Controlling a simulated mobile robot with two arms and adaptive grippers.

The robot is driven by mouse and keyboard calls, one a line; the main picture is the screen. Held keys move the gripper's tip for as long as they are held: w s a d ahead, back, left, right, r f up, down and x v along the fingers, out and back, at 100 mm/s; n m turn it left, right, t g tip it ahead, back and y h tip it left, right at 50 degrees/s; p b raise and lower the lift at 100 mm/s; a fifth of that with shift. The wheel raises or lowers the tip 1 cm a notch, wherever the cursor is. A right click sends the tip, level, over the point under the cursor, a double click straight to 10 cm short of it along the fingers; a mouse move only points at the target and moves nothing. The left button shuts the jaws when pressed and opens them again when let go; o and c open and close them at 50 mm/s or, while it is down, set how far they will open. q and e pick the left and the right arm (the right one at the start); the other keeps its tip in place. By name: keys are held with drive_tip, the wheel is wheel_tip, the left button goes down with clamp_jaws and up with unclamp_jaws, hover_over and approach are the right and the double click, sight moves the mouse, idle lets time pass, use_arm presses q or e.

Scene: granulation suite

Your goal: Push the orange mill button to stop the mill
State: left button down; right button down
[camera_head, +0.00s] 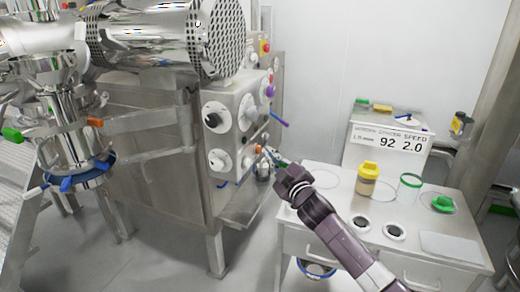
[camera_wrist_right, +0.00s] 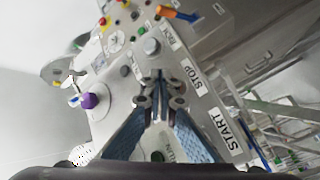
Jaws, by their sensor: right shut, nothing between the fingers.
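A small orange button (camera_head: 258,149) shows on the side of the steel control panel in the head view, just left of my right gripper (camera_head: 272,157). The gripper's fingers are shut, empty and point toward the panel. They look close to the button, but I cannot tell whether they touch it. In the right wrist view, the closed fingertips (camera_wrist_right: 159,88) are in front of the panel, below a round grey button (camera_wrist_right: 152,46). STOP (camera_wrist_right: 193,77) and START (camera_wrist_right: 228,131) labels lie to their right. An orange piece with a blue end (camera_wrist_right: 178,13) stands out at the top. My left gripper is not in view.
A purple knob (camera_head: 270,91) and a blue handle (camera_head: 280,121) stick out above the fingers. A white table (camera_head: 449,213) with a yellow-capped jar (camera_head: 367,179) stands at right. The steel machine (camera_head: 150,115) fills the left. Floor is clear between its legs.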

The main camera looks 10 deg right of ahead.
drive_tip(key=s+d, duration=0.1)
drive_tip(key=s+d+p, duration=0.1)
drive_tip(key=d+p, duration=0.1)
drive_tip(key=d, duration=0.1)
drive_tip(key=shift+s+d, duration=0.1)
drive_tip(key=shift+s, duration=0.3)
drive_tip(key=shift+f, duration=0.1)
idle(0.6)
